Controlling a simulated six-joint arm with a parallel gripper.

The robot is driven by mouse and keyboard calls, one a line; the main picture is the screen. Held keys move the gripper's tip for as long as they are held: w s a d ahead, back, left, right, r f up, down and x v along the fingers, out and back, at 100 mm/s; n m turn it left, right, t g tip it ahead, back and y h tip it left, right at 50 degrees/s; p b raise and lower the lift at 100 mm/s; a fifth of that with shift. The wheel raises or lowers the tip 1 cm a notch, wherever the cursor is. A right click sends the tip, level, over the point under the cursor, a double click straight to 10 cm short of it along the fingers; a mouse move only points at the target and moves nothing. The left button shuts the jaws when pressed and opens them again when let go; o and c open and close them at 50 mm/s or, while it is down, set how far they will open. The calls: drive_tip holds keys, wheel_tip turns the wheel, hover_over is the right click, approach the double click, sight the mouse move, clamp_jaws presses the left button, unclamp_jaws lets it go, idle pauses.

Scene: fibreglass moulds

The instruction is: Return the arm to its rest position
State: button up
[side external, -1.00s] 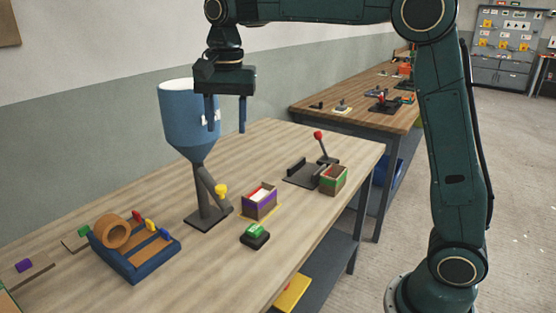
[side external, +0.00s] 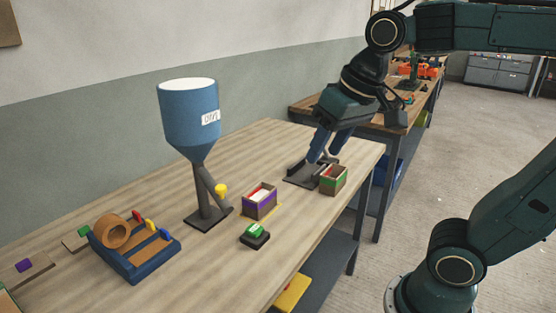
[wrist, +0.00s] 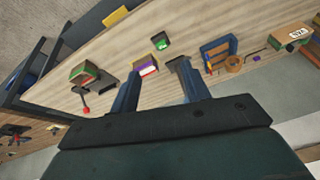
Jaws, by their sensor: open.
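My gripper (side external: 324,157) is tilted, with its blue fingers pointing down and to the left in the side external view. It appears in front of or over the dark bracket (side external: 301,174) near the far end of the bench; the exact height is hard to tell. Its fingers are apart and nothing shows between them. In the wrist view my gripper (wrist: 157,70) also shows two separated blue fingers, with bench top and small boxes beyond them. The red-knobbed lever beside the bracket is mostly hidden in the side external view; its red knob (wrist: 87,109) shows in the wrist view.
A green-banded box (side external: 334,181) stands close to my gripper. A purple-banded box (side external: 259,202), a green button (side external: 256,233), a blue hopper (side external: 189,115) on a stand and a blue tape dispenser (side external: 148,263) stand further left. A second bench (side external: 300,108) stands behind.

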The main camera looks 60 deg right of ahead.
drive_tip(key=s+f+n+t, duration=0.1)
drive_tip(key=s+f+n, duration=0.2)
drive_tip(key=s, duration=0.3)
drive_tip(key=shift+s+d+f, duration=0.2)
drive_tip(key=shift+d+f, duration=0.05)
drive_tip(key=shift+f, duration=0.65)
